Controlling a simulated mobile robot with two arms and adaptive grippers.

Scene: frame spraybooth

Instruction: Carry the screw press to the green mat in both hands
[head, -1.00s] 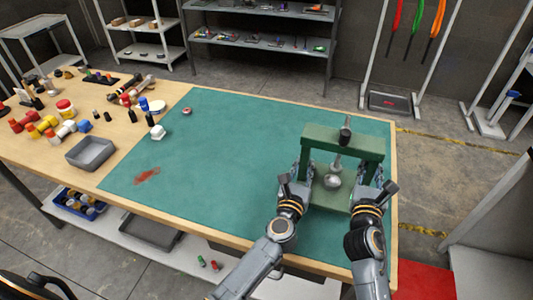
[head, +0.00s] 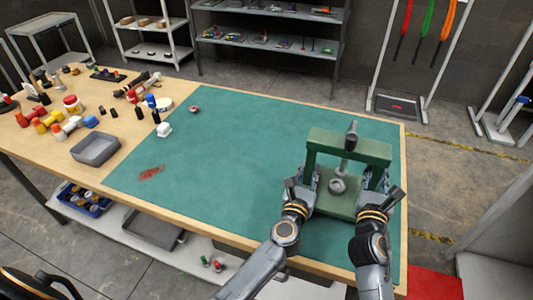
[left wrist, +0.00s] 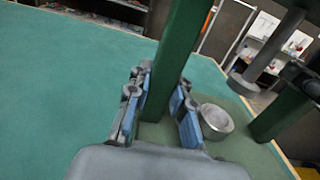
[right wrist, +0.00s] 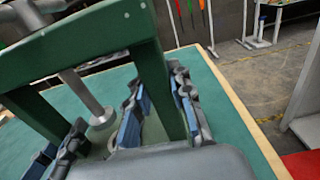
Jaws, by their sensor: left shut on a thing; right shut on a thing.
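The screw press (head: 345,147) is a green frame with two posts, a top beam, a grey screw with a dark handle and a flat green base. A round silver dish (left wrist: 216,121) sits on the base. The press stands upright over the right part of the green mat (head: 230,150); I cannot tell whether its base touches the mat. My left gripper (head: 309,182) is shut on the left post, which also shows in the left wrist view (left wrist: 180,55). My right gripper (head: 374,183) is shut on the right post, seen in the right wrist view (right wrist: 160,85).
A grey tray (head: 95,149) and several coloured parts crowd the bench's left end. The wooden edge runs close to the press.

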